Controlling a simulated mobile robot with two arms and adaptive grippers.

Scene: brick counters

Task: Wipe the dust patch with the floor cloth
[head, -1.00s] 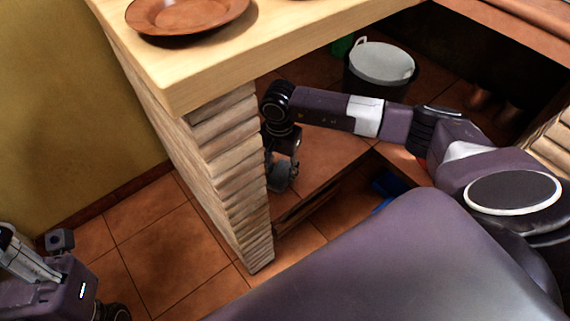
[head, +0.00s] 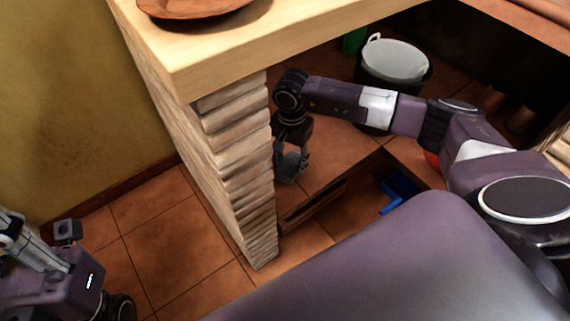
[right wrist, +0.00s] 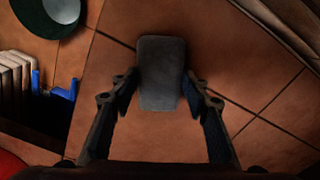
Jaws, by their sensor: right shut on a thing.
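My right gripper (head: 291,168) is low under the counter, just right of the stone pillar. In the right wrist view, its fingers (right wrist: 160,88) are shut on the grey, rounded-rectangular floor cloth (right wrist: 161,72), one finger on each side. The cloth is above or on the orange tiles; I cannot tell whether it touches them. In the head view it is hard to make out apart from the gripper. No dust patch can be told apart from the tile shading. Only parts of my left arm show at the lower left; its fingertips do not show.
A stone pillar (head: 232,170) carries the wooden counter (head: 240,58) with a brown plate (head: 195,7). A dark bucket with a pale inside (head: 395,62) stands behind my right arm. A blue object (head: 400,190) lies in a dark recess. The floor left of the pillar is clear.

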